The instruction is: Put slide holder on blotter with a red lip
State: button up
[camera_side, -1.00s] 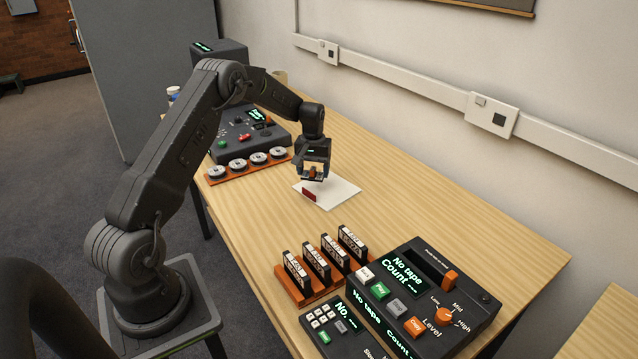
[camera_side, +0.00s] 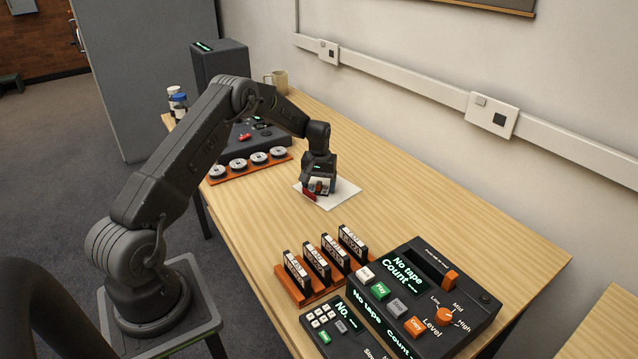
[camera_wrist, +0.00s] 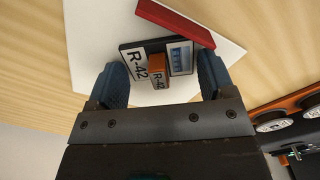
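The blotter (camera_side: 342,191) is a white sheet with a raised red lip along one edge; the lip (camera_wrist: 176,22) shows at the top of the wrist view. The slide holder (camera_wrist: 181,58) is dark, with white R-42 labels, an orange-brown tab and a blue picture. It is over the white sheet, close beside the red lip. My gripper (camera_wrist: 164,78) has its blue fingers at both ends of the holder and appears shut on it. In the side view my gripper (camera_side: 320,188) is low over the blotter and partly hides the holder. Whether the holder touches the sheet I cannot tell.
An orange rack of round reels (camera_side: 249,167) stands left of the blotter. An orange rack of upright labelled cassettes (camera_side: 322,267) and a control console (camera_side: 425,290) stand in front. A mug (camera_side: 277,80) is at the back. The table right of the blotter is clear.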

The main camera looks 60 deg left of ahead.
aim_at(320, 182)
jog(key=o, duration=0.3)
notch_tip(320, 182, up, 12)
jog(key=s+d+r+m+t, duration=0.1)
jog(key=s+d+r+m, duration=0.15)
jog(key=d+r, duration=0.75)
jog(key=s+d+r+m+t, duration=0.2)
jog(key=s+d+r, duration=0.6)
jog(key=s+d+m+t, duration=0.1)
jog(key=s+d, duration=0.2)
jog(key=s, duration=0.3)
jog(key=s+d+m, duration=0.2)
jog(key=s+d, duration=0.2)
jog(key=s, duration=0.3)
jog(key=s+d+f+m+t, duration=0.1)
jog(key=s+d, duration=0.3)
jog(key=s, duration=0.2)
jog(key=shift+s+d+m+t, duration=0.1)
jog(key=shift+s+m+t, duration=0.1)
jog(key=shift+m+t, duration=0.1)
